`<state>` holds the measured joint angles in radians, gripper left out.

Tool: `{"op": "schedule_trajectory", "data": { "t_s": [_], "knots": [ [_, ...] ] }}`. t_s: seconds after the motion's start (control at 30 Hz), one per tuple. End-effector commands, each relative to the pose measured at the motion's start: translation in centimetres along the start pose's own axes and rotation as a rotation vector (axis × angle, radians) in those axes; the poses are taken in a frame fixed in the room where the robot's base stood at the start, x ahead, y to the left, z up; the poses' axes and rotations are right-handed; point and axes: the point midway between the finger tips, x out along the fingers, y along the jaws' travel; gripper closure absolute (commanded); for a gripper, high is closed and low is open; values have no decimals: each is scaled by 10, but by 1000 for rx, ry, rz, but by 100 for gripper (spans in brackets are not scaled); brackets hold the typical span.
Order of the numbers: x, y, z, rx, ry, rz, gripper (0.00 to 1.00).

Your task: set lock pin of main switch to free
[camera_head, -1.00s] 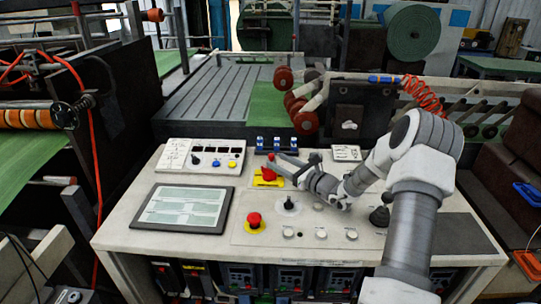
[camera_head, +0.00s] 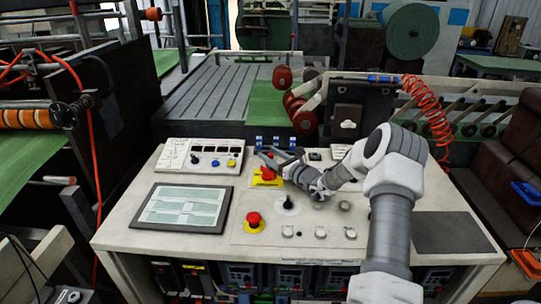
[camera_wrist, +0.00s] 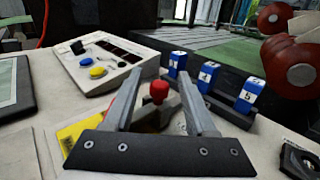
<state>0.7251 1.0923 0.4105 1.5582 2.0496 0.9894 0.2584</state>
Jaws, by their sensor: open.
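The main switch, a red handle on a yellow plate (camera_head: 268,182), sits at the back middle of the control desk. In the wrist view its red knob (camera_wrist: 159,90) shows between my two fingers, and part of the yellow plate (camera_wrist: 72,132) shows at lower left. My gripper (camera_head: 281,156) is open, with its fingers spread above and around the switch area. In the wrist view my gripper (camera_wrist: 159,77) has a clear gap on either side of the red knob. The lock pin cannot be told apart; the gripper bar hides the lower part of the switch.
Blue numbered blocks (camera_wrist: 206,76) stand in a dark holder just behind the switch. A white button box (camera_head: 202,156) lies to the left. A red emergency button (camera_head: 253,219), a black lever (camera_head: 288,203) and a tablet-like panel (camera_head: 183,207) are nearer the front.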

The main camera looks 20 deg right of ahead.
Motion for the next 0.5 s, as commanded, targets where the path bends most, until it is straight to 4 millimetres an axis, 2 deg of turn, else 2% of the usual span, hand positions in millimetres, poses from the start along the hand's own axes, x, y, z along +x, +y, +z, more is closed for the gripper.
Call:
{"op": "schedule_trajectory", "data": {
  "t_s": [0.07, 0.4, 0.5],
  "knots": [
    [0, 0, 0, 0, 0, 0, 43],
    [0, 0, 0, -1, 0, 1, 100],
    [0, 0, 0, -1, 0, 1, 100]
  ]
}}
